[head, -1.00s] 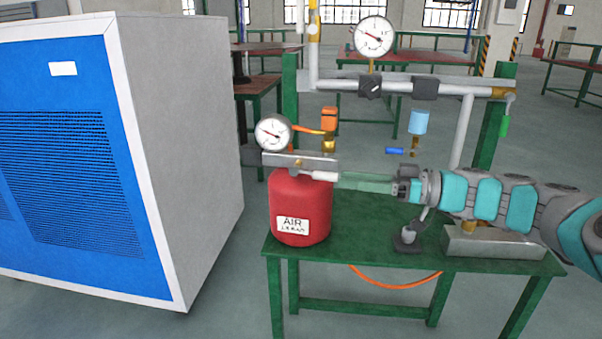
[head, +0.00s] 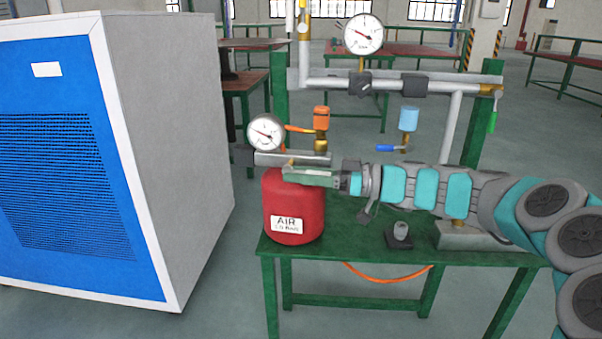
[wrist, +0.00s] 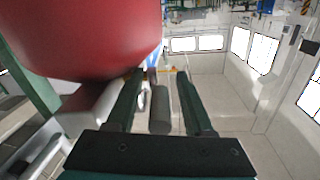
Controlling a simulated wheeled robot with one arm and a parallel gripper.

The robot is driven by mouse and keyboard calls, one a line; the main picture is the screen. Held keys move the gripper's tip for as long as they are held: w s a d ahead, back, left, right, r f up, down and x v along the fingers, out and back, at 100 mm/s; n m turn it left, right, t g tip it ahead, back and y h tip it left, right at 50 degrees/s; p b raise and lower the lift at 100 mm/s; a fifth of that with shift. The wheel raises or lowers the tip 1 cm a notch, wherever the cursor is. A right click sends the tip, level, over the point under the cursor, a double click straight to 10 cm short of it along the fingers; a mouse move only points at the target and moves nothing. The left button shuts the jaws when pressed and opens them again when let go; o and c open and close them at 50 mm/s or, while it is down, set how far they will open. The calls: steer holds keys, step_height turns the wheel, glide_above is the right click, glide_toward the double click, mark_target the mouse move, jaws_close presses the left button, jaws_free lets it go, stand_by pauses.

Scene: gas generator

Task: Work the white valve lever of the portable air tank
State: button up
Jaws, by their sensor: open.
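The red air tank (head: 294,205) stands upright on the green table, its AIR label facing me. A dial gauge (head: 266,133) and a grey horizontal bar (head: 292,159) sit above it. My gripper (head: 288,170) reaches in from the right, across the tank's top just below the bar. The white lever cannot be made out in the head view; the gripper covers that area. In the wrist view, my open gripper (wrist: 157,92) has a grey cylinder (wrist: 160,110) showing between its fingers. The tank (wrist: 90,35) fills the upper left. Contact with the lever cannot be told.
A large blue and grey cabinet (head: 190,150) stands left of the table. Pipework with a second gauge (head: 363,34) and a blue-handled valve (head: 390,148) rises behind my arm. The green table (head: 350,238) has a small dark fixture (head: 399,236) right of the tank.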

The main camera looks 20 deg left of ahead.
jaws_close()
stand_by(0.4)
stand_by(1.0)
